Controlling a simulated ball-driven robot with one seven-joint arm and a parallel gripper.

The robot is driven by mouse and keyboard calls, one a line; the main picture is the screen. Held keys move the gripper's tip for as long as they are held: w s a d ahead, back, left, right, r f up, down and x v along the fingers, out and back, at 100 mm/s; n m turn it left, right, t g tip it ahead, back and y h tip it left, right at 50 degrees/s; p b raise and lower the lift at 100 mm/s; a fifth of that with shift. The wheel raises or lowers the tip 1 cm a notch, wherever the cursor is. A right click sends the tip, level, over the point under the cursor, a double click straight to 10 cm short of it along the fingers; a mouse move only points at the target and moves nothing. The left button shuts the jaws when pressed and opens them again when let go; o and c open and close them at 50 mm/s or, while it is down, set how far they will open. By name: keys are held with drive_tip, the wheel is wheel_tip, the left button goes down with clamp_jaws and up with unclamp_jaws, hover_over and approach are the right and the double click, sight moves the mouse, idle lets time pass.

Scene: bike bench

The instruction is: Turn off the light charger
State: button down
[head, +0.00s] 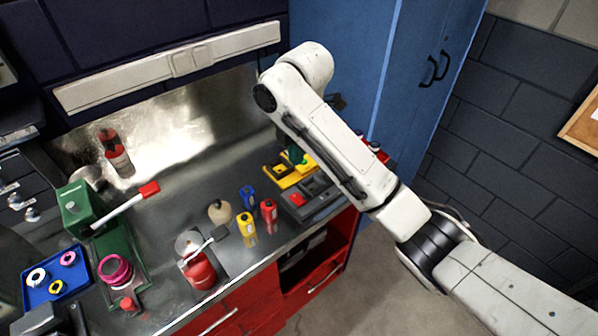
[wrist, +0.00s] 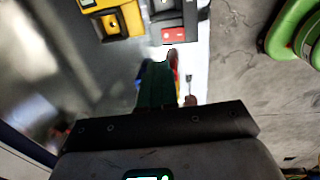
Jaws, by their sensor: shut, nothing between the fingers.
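A dark grey box with a red switch (head: 297,199) sits near the bench's front edge, beside a yellow-and-black unit (head: 278,174). Which of the two is the light charger I cannot tell for sure. In the wrist view, the red switch (wrist: 173,35) lies at the top centre, just beyond my fingertips, and the yellow-and-black unit (wrist: 128,18) is to its left. My gripper (wrist: 160,68) has green fingers, shut and empty, pointing toward the dark box. Contact with the switch is not visible.
A red-handled tool (head: 149,189), a green press (head: 76,207) and a blue tray (head: 52,290) are farther left. A blue cabinet (head: 350,60) stands behind my arm.

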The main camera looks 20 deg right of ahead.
drive_tip(key=shift+w+a+r, duration=0.1)
drive_tip(key=shift+r, duration=0.8)
drive_tip(key=s+a+f+m+y+b, duration=0.25)
drive_tip(key=s+f+m, duration=0.85)
drive_tip(key=s+f, duration=0.6)
drive_tip(key=s+d+f+m+h, duration=0.1)
drive_tip(key=s+d+f+m, duration=0.1)
drive_tip(key=s, duration=0.5)
drive_tip(key=s+d+f+m+h+b, duration=0.1)
drive_tip(key=s+d+f+m, duration=0.2)
drive_tip(key=s+d+m, duration=0.2)
drive_tip(key=s+d+f+m+h, duration=0.1)
drive_tip(key=s+d+f+m, duration=0.2)
drive_tip(key=s, duration=0.7)
drive_tip(key=shift+s+d+m+b, duration=0.35)
drive_tip(key=shift+d+m, duration=0.35)
drive_tip(key=shift+d, duration=0.25)
drive_tip(key=c, duration=1.9)
unclamp_jaws()
